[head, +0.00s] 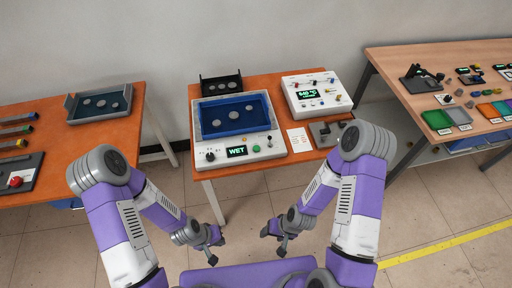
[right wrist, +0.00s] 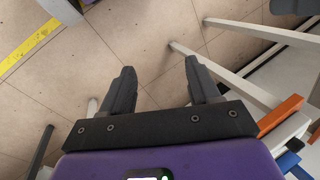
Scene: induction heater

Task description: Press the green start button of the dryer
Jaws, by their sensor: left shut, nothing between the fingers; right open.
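The dryer (head: 222,166) is a white box on the middle orange table, with a blue tray (head: 233,106) holding several grey discs on top. Its front panel has a black knob, a display (head: 237,151) reading "WET", a green button (head: 256,148) and a small red one to its right. My left gripper (head: 216,241) is shut and empty, low in front of the table and below the dryer. My right gripper (head: 283,250) is open and empty, also low in front of the table. In the right wrist view its fingers (right wrist: 160,90) are apart over bare floor.
A white heater unit (head: 318,107) reading "640 °C", a paper card (head: 299,139) and a grey fixture (head: 326,133) share the middle table. A left table (head: 60,138) and a right table (head: 390,62) carry other parts. Floor between my arms and the tables is clear.

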